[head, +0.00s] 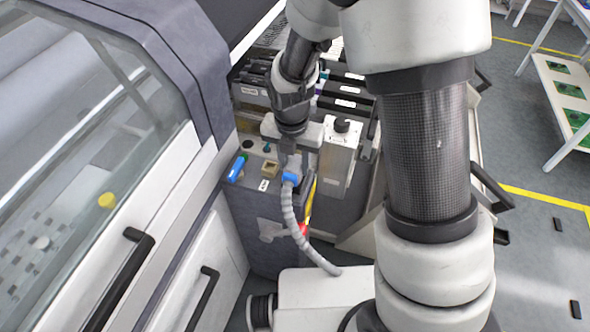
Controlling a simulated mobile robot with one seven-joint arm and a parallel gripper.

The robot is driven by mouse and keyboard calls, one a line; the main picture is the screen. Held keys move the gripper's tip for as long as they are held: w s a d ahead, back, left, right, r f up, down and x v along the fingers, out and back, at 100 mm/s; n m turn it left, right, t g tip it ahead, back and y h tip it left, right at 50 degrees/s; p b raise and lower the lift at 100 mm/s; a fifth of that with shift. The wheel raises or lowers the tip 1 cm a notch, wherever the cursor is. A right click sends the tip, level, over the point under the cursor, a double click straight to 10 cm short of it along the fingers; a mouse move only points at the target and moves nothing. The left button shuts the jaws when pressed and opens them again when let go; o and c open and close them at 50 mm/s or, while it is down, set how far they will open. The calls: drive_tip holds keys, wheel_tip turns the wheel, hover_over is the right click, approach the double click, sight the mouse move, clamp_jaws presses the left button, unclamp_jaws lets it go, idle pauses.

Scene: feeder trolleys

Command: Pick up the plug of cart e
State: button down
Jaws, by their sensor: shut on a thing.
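My gripper (291,160) points down over the top of a dark grey trolley end panel (262,218). It is shut on a plug with a blue collar (290,178). A grey ribbed cable (293,215) runs from the plug down and right to the white base at the bottom. My fingers and wrist hide the upper part of the plug. I cannot tell whether the plug touches the panel. A small white label (264,185) sits on the panel, too small to read.
A blue cylindrical part (237,168) and a beige square socket (269,169) are left of my gripper. A light grey box with a black knob (339,155) stands close on the right. A glass-covered machine (75,120) borders the left. Open floor lies at right.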

sight(295, 162)
wheel_tip(295, 162, up, 9)
drive_tip(key=shift+r+p, duration=0.2)
drive_tip(key=shift+p, duration=0.6)
drive_tip(key=shift+r+p, duration=1.5)
drive_tip(key=shift+r, duration=0.35)
